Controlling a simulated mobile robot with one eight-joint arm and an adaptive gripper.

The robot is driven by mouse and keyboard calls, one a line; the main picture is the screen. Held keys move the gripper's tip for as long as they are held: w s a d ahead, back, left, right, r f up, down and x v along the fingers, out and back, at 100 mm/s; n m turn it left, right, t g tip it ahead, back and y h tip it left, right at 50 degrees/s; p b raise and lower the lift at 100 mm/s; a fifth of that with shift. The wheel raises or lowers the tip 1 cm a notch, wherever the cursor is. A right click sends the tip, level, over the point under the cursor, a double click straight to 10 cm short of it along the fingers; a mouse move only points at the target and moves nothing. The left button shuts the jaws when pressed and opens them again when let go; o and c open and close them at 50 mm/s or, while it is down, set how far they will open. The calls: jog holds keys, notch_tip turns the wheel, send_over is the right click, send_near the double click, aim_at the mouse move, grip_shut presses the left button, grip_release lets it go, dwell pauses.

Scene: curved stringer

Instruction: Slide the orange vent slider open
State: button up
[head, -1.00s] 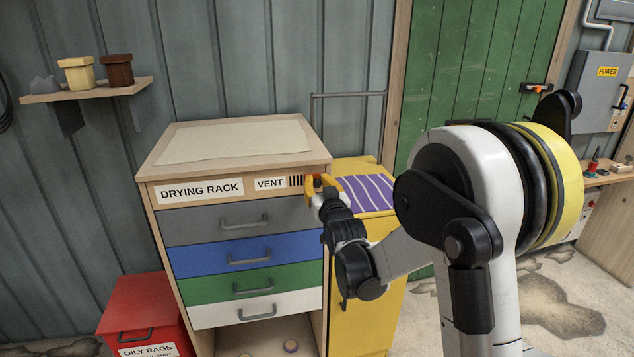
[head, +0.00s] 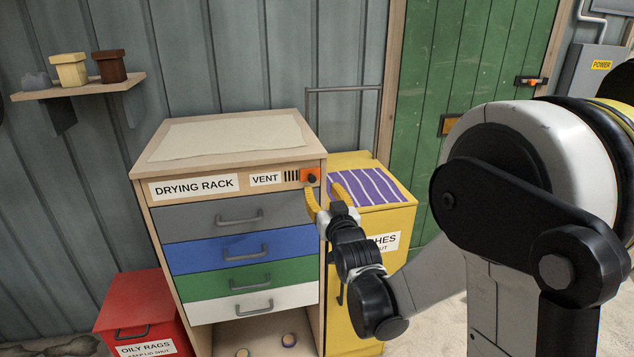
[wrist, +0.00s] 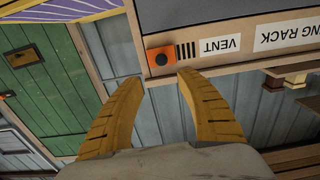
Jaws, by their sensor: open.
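The orange vent slider (head: 309,175) with a dark round knob sits at the right end of the vent strip on the drying rack's top front. Dark vent slots (head: 291,176) show just left of it, beside the VENT label (head: 266,179). My gripper (head: 330,196) is open and empty, its yellow fingers just below and right of the slider. In the wrist view, which is upside down, the slider (wrist: 160,57) lies beyond the fingertips, roughly centred between them, with the slots beside it. The fingers look apart from the knob.
The drying rack (head: 145,172) has several coloured drawers with grey handles. A yellow cabinet (head: 397,221) with a purple striped top stands close on the right. A red oily rags bin (head: 128,301) is at lower left. A green door (head: 480,70) is behind.

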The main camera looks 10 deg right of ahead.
jog(key=s, duration=0.3)
jog(key=s+f+g, duration=0.2)
jog(key=s+g, duration=0.3)
jog(key=s, duration=1)
jog(key=s+f+g, duration=0.3)
jog(key=s+g, duration=0.3)
jog(key=s, duration=0.9)
jog(key=shift+f, duration=0.3)
